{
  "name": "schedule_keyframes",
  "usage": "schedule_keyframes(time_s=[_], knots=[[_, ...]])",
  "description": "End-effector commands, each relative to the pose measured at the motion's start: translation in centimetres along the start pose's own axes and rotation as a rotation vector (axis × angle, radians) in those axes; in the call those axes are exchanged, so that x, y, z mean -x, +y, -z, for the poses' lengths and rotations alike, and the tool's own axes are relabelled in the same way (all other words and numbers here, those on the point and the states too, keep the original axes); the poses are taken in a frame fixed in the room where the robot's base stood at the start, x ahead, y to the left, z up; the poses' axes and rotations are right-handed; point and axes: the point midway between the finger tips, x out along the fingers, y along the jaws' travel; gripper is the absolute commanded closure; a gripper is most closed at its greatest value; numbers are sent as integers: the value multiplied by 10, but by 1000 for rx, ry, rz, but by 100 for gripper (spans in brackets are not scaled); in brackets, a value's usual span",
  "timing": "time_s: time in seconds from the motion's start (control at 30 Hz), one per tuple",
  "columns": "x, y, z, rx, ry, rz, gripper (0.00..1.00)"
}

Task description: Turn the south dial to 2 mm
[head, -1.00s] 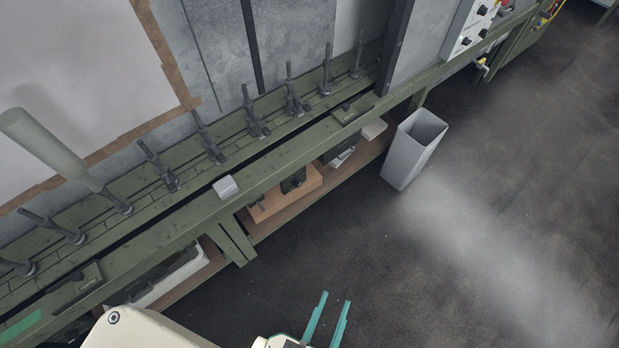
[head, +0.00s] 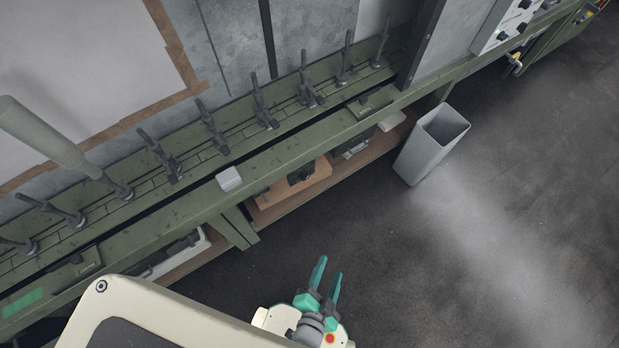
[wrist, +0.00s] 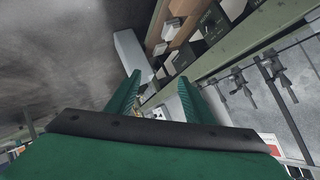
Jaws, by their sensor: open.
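A pale control panel (head: 496,22) with black knobs shows at the top right of the head view, cut by the picture's edge. My gripper (head: 327,270) has green fingers and is open and empty over the dark floor, well apart from the panel. In the wrist view my gripper (wrist: 160,76) points along the bench, with a small pale patch between its fingers that I cannot make out clearly.
A long green bench (head: 190,205) with several dark upright spindles (head: 262,105) runs along the wall. A grey bin (head: 430,150) stands on the floor by its lower shelf. The floor (head: 480,240) to the right is clear.

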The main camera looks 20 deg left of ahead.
Motion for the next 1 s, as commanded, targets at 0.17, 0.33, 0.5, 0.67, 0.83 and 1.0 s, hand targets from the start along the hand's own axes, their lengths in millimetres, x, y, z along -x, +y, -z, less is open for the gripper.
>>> schedule_keyframes(time_s=[0.17, 0.33, 0.5, 0.67, 0.83, 1.0], knots=[[-73, 30, -59, -426, -157, -78, 52], [-134, 40, -103, -831, -309, -158, 52], [-190, 32, -127, -1223, -465, -245, 52], [-236, 10, -130, -1569, -630, -333, 52], [-275, -23, -109, -1901, -832, -442, 52], [-300, -56, -71, -2150, -1037, -556, 52]])
